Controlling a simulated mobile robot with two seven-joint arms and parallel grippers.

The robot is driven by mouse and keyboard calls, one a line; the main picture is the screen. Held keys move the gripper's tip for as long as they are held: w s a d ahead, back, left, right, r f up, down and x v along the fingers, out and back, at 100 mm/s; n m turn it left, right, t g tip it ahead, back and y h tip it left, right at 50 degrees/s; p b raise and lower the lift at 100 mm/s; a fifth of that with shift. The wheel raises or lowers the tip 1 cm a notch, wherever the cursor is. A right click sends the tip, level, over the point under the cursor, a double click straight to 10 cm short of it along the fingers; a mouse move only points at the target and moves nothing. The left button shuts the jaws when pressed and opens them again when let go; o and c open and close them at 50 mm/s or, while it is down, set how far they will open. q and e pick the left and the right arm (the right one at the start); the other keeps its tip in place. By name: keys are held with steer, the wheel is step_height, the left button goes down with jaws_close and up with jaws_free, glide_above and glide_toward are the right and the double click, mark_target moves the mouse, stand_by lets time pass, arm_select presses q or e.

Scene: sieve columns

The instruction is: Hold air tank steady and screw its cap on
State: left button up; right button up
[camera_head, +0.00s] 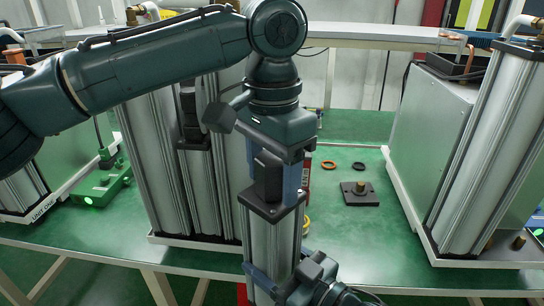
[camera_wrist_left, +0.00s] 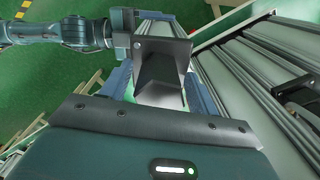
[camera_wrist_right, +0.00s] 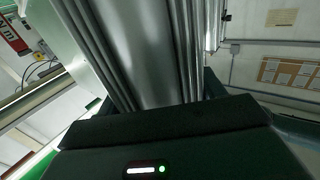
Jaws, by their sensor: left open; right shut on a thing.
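The air tank (camera_head: 270,240) is an upright silver ribbed column with a dark top plate (camera_head: 270,208), in the middle of the head view. A dark block, which looks like its cap (camera_head: 267,172), sits at the top; I cannot tell how tightly it is seated. My left gripper (camera_head: 272,190) points down over it, open, with its blue fingers on either side. The left wrist view shows the dark cap (camera_wrist_left: 160,68) between these fingers. My right gripper (camera_head: 270,278) is shut on the tank lower down. The tank's ribbed wall (camera_wrist_right: 140,50) fills the right wrist view.
Taller silver columns (camera_head: 155,175) stand close on the left, and a column unit (camera_head: 490,150) on the right. A dark square plate with a brass fitting (camera_head: 360,193), an orange ring (camera_head: 328,165) and a black ring (camera_head: 358,166) lie on the green table (camera_head: 350,240). Its right middle is mostly clear.

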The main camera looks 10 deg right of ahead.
mark_target(272, 157)
arm_select(q)
steer(key=c, duration=1.1)
steer(key=shift+m, duration=0.7)
steer(key=o, duration=1.1)
steer(key=shift+r, duration=2.25)
